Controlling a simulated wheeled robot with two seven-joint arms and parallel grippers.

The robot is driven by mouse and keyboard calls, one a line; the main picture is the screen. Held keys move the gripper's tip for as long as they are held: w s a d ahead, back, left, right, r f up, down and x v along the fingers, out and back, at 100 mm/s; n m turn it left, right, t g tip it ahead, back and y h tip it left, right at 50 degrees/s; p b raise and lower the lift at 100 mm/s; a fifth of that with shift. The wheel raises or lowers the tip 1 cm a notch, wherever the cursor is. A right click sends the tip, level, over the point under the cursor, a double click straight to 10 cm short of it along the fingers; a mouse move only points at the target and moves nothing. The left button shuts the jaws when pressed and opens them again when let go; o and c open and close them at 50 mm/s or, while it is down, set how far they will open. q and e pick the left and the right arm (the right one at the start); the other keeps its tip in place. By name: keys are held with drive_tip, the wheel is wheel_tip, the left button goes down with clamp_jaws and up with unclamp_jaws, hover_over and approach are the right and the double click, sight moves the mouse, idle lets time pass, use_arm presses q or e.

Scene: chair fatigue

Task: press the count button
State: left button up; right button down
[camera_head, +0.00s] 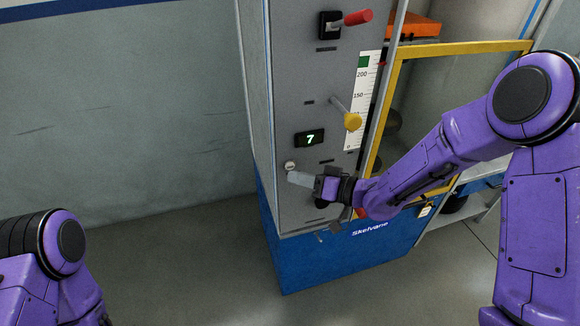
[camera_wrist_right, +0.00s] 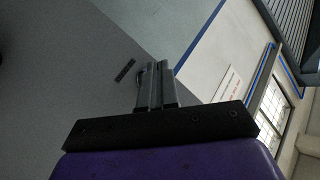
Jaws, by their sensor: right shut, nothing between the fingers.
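The count button, a small pale round button (camera_head: 290,166), sits on the grey front panel of the cabinet, below a small display (camera_head: 310,138) with a green 7. My right gripper (camera_head: 291,177) is shut and empty, its fingertips just below the button in the head view. I cannot tell whether they touch the panel. In the wrist view the shut fingers (camera_wrist_right: 158,70) point at the grey panel; a round edge shows partly behind them, perhaps the button. My left arm shows at the lower left, with its gripper out of view.
Above the display are a yellow-knobbed lever (camera_head: 352,121), a red-handled lever (camera_head: 357,17) and a scale strip (camera_head: 365,85). A yellow frame (camera_head: 455,48) stands to the right of the panel. The floor (camera_head: 190,250) left of the cabinet is clear.

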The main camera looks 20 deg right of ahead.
drive_tip(key=shift+w, duration=0.15)
idle(0.3)
drive_tip(key=shift+w, duration=0.3)
drive_tip(key=shift+w, duration=0.35)
idle(0.5)
drive_tip(key=shift+s+p, duration=0.1)
drive_tip(key=shift+p, duration=0.2)
drive_tip(key=shift+s, duration=0.7)
drive_tip(key=s+p, duration=0.1)
drive_tip(key=s, duration=0.4)
drive_tip(key=shift+d, duration=0.1)
